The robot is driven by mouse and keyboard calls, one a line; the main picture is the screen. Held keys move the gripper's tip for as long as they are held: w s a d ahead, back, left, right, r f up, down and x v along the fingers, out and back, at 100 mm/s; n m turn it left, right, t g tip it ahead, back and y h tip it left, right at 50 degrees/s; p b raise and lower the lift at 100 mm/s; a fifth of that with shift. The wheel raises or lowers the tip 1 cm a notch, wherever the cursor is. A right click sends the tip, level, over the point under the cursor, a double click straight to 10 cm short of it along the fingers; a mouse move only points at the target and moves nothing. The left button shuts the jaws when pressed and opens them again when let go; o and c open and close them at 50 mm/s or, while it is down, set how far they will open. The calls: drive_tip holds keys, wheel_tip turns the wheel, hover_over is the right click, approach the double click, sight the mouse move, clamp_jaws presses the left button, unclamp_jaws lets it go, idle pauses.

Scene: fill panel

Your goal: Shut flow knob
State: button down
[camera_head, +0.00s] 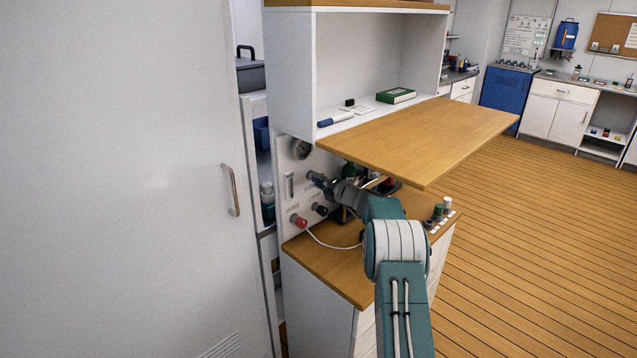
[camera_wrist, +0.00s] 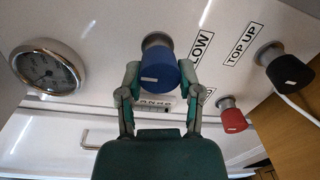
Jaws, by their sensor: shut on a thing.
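The fill panel (camera_head: 287,208) stands upright at the back of the bench in the head view. The blue knob (camera_wrist: 160,68) sits on it beside a label that partly reads "LOW", its first letter hidden. My gripper (camera_wrist: 160,77) is around this knob, one finger on each side, shut on it. In the head view my gripper (camera_head: 318,180) reaches the panel from the right and mostly hides the blue knob. How far the knob is turned cannot be told.
A red knob (camera_wrist: 233,118) and a black knob (camera_wrist: 283,68) with a white hose stand right of the blue one. A gauge (camera_wrist: 47,68) is at the left. A wooden shelf board (camera_head: 430,140) overhangs my arm. Small bottles (camera_head: 438,213) stand at the bench's right edge.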

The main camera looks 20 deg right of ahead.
drive_tip(key=shift+d+f+m, duration=0.1)
drive_tip(key=shift+d+m, duration=0.1)
drive_tip(key=shift+m, duration=0.1)
drive_tip(key=shift+c, duration=1.3)
unclamp_jaws()
drive_tip(key=shift+d, duration=0.1)
drive_tip(key=shift+s, duration=0.1)
drive_tip(key=v, duration=1.1)
drive_tip(key=shift+s+d, duration=0.15)
drive_tip(key=shift+s, duration=0.2)
